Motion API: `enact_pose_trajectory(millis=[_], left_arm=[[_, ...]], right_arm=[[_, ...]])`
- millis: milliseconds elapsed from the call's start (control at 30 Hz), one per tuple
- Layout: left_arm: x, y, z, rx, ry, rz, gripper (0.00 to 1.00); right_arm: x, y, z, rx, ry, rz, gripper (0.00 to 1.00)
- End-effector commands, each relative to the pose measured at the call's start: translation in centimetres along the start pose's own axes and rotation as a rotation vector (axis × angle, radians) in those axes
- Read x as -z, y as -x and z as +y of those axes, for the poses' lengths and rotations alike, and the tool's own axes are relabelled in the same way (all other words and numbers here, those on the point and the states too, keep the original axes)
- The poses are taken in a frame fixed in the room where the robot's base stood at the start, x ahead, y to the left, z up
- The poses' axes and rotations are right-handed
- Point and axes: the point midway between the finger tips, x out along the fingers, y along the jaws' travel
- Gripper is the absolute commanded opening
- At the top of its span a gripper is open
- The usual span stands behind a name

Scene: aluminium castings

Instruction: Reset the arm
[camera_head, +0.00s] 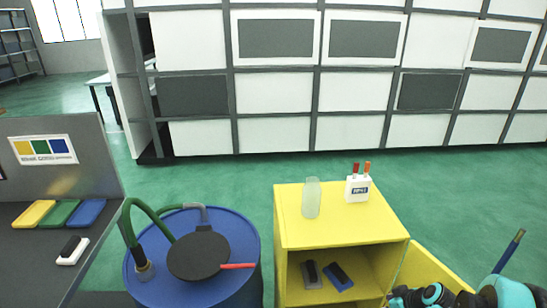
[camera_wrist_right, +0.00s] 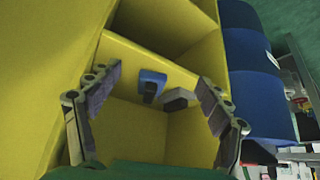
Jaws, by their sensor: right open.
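My right gripper (camera_wrist_right: 160,76) is open in the right wrist view, with its two fingers wide apart and nothing between the tips that I can see held. It faces the yellow cabinet (camera_wrist_right: 122,48). My right arm (camera_head: 480,294) shows at the lower right corner of the head view, in front of the cabinet's right side; its fingers cannot be made out there. My left arm and gripper are not in view.
The yellow cabinet (camera_head: 292,240) holds a blue item (camera_head: 338,276) and a dark grey item (camera_head: 311,274) inside. A bottle (camera_head: 311,198) and a white holder (camera_head: 358,188) stand on top. A blue drum (camera_head: 247,250) stands left of it. A grey bench (camera_head: 22,265) is farther left.

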Motion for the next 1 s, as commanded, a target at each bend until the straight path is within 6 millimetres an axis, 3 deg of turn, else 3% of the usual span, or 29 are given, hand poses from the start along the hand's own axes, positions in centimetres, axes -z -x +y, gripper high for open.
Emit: enact_pose_trajectory(millis=[367,567,800,1000], left_arm=[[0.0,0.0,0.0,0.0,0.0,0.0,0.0],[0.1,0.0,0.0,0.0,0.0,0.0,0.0],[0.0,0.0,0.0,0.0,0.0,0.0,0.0],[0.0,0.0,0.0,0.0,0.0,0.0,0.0]], right_arm=[[2.2,2.5,-2.4,-0.026,-0.05,-0.027,0.79],[3.9,4.8,-4.8,-0.054,-0.096,-0.044,0.79],[5.7,9.4,-10.1,-0.118,-0.182,-0.058,0.79],[5.7,13.6,-15.3,-0.187,-0.268,-0.035,0.79]])
